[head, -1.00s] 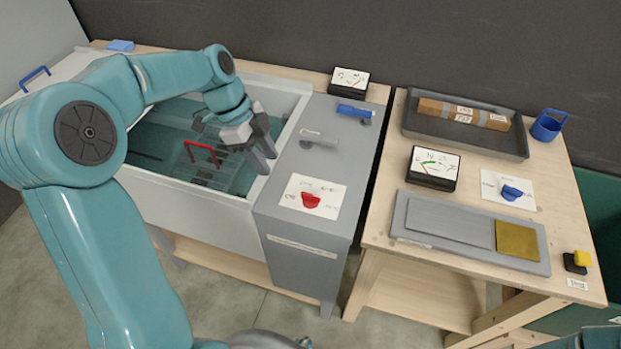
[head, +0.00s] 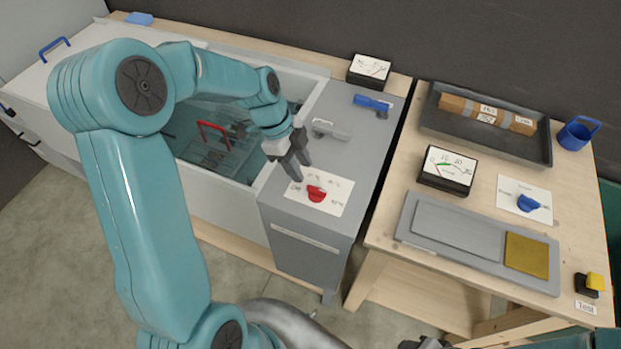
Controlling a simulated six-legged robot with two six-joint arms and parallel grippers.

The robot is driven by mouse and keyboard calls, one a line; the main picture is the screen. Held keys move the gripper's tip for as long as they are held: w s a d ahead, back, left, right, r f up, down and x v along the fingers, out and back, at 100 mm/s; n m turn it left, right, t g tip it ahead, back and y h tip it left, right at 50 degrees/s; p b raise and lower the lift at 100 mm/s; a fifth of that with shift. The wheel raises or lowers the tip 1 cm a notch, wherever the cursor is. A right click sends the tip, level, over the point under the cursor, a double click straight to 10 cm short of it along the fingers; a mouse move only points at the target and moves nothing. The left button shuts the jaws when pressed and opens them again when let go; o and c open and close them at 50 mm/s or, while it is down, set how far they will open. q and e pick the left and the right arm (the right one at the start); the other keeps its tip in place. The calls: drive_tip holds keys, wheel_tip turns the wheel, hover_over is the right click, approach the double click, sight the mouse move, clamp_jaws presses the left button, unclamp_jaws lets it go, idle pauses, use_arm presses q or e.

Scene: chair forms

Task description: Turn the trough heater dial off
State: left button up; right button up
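The red dial (head: 316,193) sits on a white marked card (head: 334,190) on top of the grey cabinet at the trough's right end. The marks on the card are too small to read surely. My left gripper (head: 297,170) is just behind and left of the dial, pointing down. Its dark fingers look a little apart with nothing between them, and I see no contact with the dial. The trough (head: 245,186) holds liquid and a rack with a red handle (head: 213,133). A dark part at the bottom edge may be my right gripper; its fingers are not clear.
A grey lever (head: 331,129), a blue lever (head: 373,103) and a meter (head: 369,70) stand behind the dial. The right-hand table holds another meter (head: 447,169), a blue dial (head: 527,203) and a tray (head: 484,137). A gap separates cabinet and table.

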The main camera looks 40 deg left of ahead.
sight(312, 187)
use_arm(q)
drive_tip(key=x, duration=0.5)
drive_tip(key=shift+d+f+p, duration=0.2)
drive_tip(key=shift+d+p, duration=0.05)
drive_tip(key=shift+p, duration=0.1)
drive_tip(key=shift+f, duration=0.35)
drive_tip(key=shift+d, duration=0.15)
drive_tip(key=shift+r, duration=0.1)
clamp_jaws()
